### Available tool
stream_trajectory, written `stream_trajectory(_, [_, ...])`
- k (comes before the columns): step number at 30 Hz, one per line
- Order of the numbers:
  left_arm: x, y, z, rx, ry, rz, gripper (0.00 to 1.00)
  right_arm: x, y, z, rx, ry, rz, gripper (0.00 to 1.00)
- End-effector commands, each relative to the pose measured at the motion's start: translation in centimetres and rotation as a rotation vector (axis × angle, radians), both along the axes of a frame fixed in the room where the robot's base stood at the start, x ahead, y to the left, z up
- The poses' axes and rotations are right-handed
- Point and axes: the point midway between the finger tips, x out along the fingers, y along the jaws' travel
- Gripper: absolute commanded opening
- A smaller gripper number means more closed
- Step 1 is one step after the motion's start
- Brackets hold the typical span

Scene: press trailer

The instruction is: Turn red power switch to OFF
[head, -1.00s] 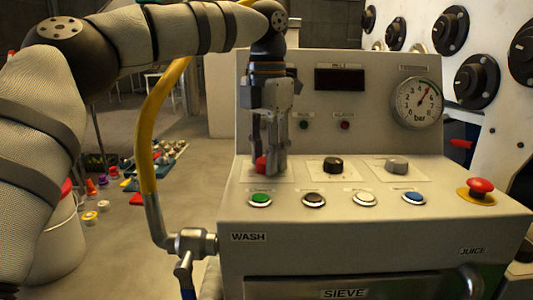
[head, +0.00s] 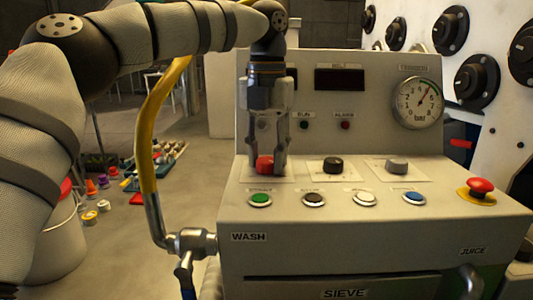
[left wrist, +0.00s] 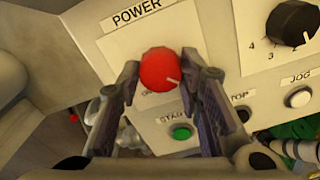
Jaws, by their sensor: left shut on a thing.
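The red power switch (head: 265,164) is a round knob at the left of the control panel's row of knobs. In the left wrist view the red knob (left wrist: 161,69) sits under the POWER label, with a pale pointer line toward its lower right. My left gripper (head: 265,168) points down over it, one finger on each side. In the left wrist view the fingertips of my left gripper (left wrist: 160,72) close on the knob's sides. Part of the lettering below the knob is hidden. My right gripper is not in view.
A black knob (head: 333,166) and a grey knob (head: 397,166) stand to the right. Green (head: 260,200), black, white and blue buttons line the front. A red emergency button (head: 481,186) is at the far right. A yellow hose (head: 158,120) rises left of the panel.

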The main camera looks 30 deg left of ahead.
Motion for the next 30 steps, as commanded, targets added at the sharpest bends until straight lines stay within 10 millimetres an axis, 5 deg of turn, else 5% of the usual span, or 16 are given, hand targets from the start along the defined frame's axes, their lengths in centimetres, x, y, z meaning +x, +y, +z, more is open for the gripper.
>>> stream_trajectory(8, [0.0, -0.1, -0.3, 0.000, 0.007, 0.000, 0.05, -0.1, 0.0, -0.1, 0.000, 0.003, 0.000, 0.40])
stream_trajectory(9, [0.0, -0.1, -0.3, 0.000, 0.007, 0.000, 0.40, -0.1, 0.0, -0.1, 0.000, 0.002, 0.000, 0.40])
stream_trajectory(11, [0.0, -0.1, -0.3, -0.001, 0.007, 0.000, 0.54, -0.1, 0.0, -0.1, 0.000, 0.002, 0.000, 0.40])
stream_trajectory(21, [0.1, 0.0, 0.3, 0.000, 0.000, 0.000, 0.54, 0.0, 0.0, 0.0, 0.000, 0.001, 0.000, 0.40])
stream_trajectory(30, [0.1, -0.1, 6.1, 0.002, 0.001, 0.002, 0.54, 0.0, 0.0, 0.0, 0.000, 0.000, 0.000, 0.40])
